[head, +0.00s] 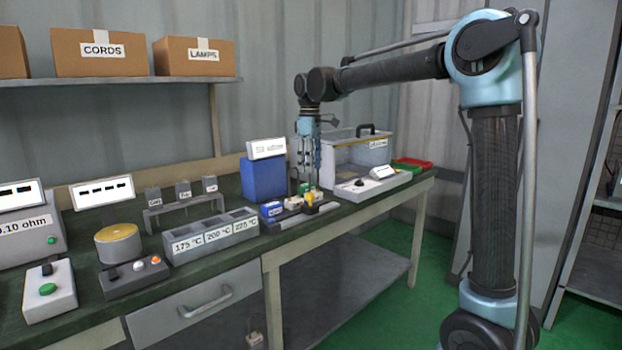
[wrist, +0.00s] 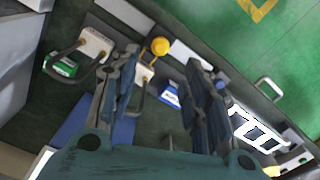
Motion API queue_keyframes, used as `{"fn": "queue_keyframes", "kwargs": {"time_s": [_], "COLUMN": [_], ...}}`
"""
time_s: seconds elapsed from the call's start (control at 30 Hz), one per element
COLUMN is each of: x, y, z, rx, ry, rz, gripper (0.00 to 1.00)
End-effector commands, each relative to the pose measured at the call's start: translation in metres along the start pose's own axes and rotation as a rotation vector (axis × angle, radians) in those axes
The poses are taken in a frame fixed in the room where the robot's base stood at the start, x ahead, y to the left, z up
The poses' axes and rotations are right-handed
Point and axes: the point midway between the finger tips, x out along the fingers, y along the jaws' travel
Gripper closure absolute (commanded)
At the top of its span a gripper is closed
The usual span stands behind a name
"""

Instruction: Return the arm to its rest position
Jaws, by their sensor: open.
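My arm (head: 396,67) reaches from the right over the bench, bent down at its end. My gripper (head: 309,172) points down over several small parts near the blue box. In the wrist view my gripper (wrist: 160,78) shows its two fingers spread apart. A white part with a dark loop (wrist: 143,77) shows between them, below; I cannot tell whether a finger touches it. A yellow knob (wrist: 160,46), a blue labelled block (wrist: 170,96) and a green labelled block (wrist: 63,66) lie nearby. Nothing is seen held.
A blue box (head: 263,178) stands left of my gripper. A clear-fronted case with a black handle (head: 350,150) stands close on the right. A temperature-labelled block (head: 211,236) and a heater-like unit (head: 118,243) are farther left. A shelf (head: 110,82) with cartons hangs above left.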

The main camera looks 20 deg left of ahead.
Motion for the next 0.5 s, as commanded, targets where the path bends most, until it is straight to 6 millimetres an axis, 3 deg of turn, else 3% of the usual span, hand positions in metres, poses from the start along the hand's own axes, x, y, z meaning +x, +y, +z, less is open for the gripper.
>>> {"fn": "queue_keyframes", "kwargs": {"time_s": [0.2,0.5], "x": [-0.0138,-0.0146], "y": [-0.0002,-0.0002], "z": [0.0001,0.0003], "rx": [0.000,0.000], "ry": [0.000,0.000], "rz": [0.000,0.000], "gripper": [0.57,0.57]}}
